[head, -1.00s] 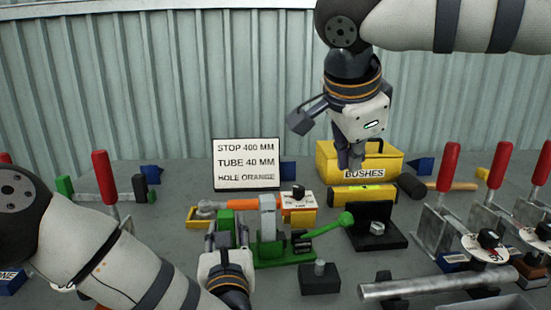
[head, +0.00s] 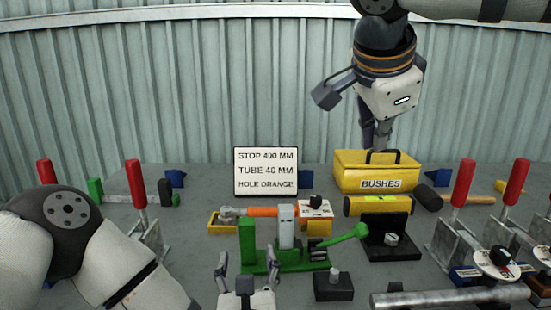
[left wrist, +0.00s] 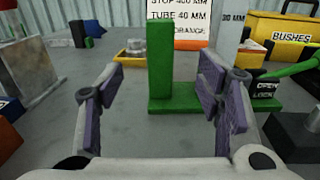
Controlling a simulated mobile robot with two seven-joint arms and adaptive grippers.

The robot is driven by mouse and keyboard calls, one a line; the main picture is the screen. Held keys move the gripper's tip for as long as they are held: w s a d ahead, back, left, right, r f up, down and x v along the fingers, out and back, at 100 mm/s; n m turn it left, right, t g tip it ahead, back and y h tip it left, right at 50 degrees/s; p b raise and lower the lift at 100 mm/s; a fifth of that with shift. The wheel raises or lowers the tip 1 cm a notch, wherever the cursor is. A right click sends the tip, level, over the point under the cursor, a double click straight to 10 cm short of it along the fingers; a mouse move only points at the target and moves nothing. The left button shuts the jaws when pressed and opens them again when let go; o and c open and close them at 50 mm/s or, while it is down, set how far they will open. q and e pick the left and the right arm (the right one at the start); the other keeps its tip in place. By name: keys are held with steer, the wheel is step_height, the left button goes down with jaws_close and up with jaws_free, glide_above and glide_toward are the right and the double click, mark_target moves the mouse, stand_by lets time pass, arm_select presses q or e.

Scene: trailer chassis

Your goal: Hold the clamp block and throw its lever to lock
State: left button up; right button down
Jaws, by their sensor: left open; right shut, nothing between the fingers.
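The clamp block has a green base (head: 292,262), a green upright post (head: 247,242) and a grey upright (head: 286,226). Its green lever (head: 340,237) slants up to the right and ends in a round knob. An OPEN/LOCK label (left wrist: 264,90) shows beside it in the left wrist view. My left gripper (head: 248,265) is open in front of the block. In the left wrist view, the post (left wrist: 160,65) stands beyond and between the spread fingers, apparently untouched. My right gripper (head: 376,138) is shut and empty, raised near the yellow bushes box, away from the lever.
A sign (head: 265,171) stands behind the block. The yellow bushes box (head: 350,172) is at the back right. A black block with a stud (head: 333,287) stands close in front, right of the clamp. A metal tube (head: 450,296) and red-handled clamps (head: 463,182) crowd the right.

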arm_select(q)
steer(key=shift+s, duration=0.2)
steer(key=o, duration=0.6)
steer(key=shift+c, duration=0.2)
steer(key=s, duration=0.2)
steer(key=s+d, duration=0.1)
steer(key=s, duration=0.1)
steer(key=shift+s+d+f, duration=0.15)
steer(key=shift+s+d, duration=0.05)
steer(key=shift+s+a, duration=0.15)
steer(key=shift+s, duration=0.1)
steer(key=shift+s+a, duration=0.2)
steer(key=shift+s, duration=1.1)
steer(key=shift+s, duration=0.1)
